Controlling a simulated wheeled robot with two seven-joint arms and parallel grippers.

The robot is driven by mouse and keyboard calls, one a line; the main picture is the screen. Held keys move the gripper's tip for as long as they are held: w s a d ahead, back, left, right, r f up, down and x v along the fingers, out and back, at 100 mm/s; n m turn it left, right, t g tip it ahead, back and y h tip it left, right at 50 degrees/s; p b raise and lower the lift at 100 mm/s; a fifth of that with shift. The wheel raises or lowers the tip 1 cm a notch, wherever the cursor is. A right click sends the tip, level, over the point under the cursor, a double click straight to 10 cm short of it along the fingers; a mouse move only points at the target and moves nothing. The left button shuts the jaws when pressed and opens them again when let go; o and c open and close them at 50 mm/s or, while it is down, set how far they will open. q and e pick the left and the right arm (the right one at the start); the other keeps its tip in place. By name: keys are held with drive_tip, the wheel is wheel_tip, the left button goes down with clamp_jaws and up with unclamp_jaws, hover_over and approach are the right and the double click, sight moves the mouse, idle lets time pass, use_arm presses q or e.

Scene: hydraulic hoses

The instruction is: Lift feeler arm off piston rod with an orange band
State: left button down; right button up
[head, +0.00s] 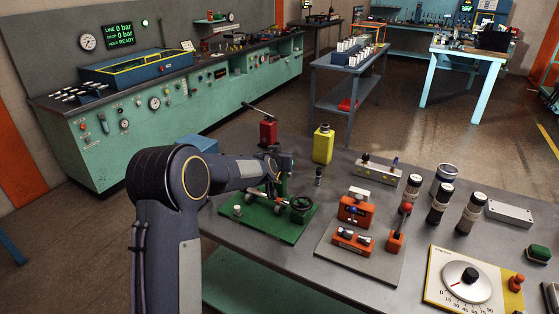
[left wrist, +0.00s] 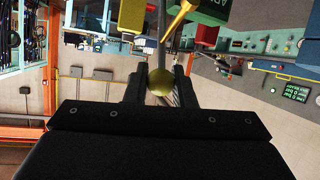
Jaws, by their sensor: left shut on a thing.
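My left arm reaches over the bench in the head view, with my left gripper (head: 283,166) above a green base plate (head: 240,222). I cannot make out the piston rod's orange band or whether the feeler arm touches the rod. My right gripper is not in view.
Right of the plate stand orange valve blocks (head: 355,211) on a grey plate and several dark cylinders. A dial panel (head: 460,282) lies at the front right.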

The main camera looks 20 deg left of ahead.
use_arm(q)
drive_tip(key=shift+w+d+r, duration=0.15)
drive_tip(key=shift+w+r, duration=0.05)
idle(0.4)
drive_tip(key=c, duration=1.6)
unclamp_jaws()
drive_tip(key=shift+c, duration=0.2)
drive_tip(key=o, duration=0.4)
drive_tip(key=shift+w+d+f, duration=0.1)
